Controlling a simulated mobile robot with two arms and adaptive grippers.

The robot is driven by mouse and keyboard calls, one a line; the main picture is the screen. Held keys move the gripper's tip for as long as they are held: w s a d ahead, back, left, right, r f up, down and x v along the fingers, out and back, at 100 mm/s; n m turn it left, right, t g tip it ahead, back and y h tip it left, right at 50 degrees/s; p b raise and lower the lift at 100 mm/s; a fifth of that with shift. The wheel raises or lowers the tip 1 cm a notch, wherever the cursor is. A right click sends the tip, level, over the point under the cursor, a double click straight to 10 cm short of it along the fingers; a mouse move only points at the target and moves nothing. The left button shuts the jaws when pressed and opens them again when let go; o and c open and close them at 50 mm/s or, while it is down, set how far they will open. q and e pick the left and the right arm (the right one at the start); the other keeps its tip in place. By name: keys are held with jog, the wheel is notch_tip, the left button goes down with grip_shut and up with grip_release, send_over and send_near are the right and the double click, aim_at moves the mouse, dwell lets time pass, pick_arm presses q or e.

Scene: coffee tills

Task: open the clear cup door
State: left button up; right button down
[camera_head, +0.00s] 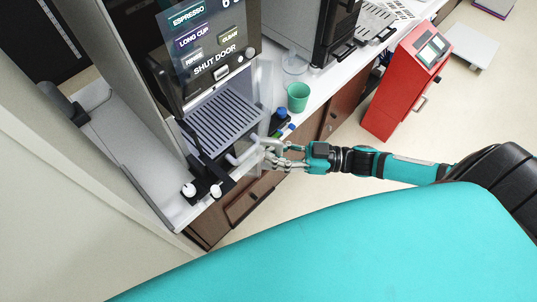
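The coffee machine (205,20) stands at the upper left on a white counter, and its screen reads "SHUT DOOR". The clear cup door (264,95) shows as a see-through panel at the right side of the machine's cup bay, standing out from the front, so it looks at least partly open. A slatted drip tray (225,118) lies in the bay. My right gripper (268,154) is at the door's lower front, close to a pale curved part that may be its handle. Whether the fingers hold it is unclear. My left gripper is out of view.
A green cup (298,97) stands on the counter right of the door, with small blue-capped items (281,114) near it. A red cabinet (405,82) stands on the floor at the right. Brown drawers (250,196) are below the counter. Open floor lies beyond.

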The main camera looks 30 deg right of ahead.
jog(key=shift+s+d+f, duration=0.1)
jog(key=shift+s+d, duration=0.05)
jog(key=shift+d, duration=0.65)
jog(key=shift+s+d+f, duration=0.15)
jog(key=shift+d, duration=0.6)
jog(key=shift+s+d+f, duration=0.1)
jog(key=shift+s+d, duration=0.05)
jog(key=shift+d, duration=0.65)
jog(key=shift+w+d+f, duration=0.1)
jog(key=shift+w+d, duration=0.1)
jog(key=shift+d, duration=1.25)
jog(key=shift+w+d, duration=0.15)
jog(key=shift+d, duration=1.3)
jog(key=shift+d+b, duration=0.1)
jog(key=shift+b, duration=0.2)
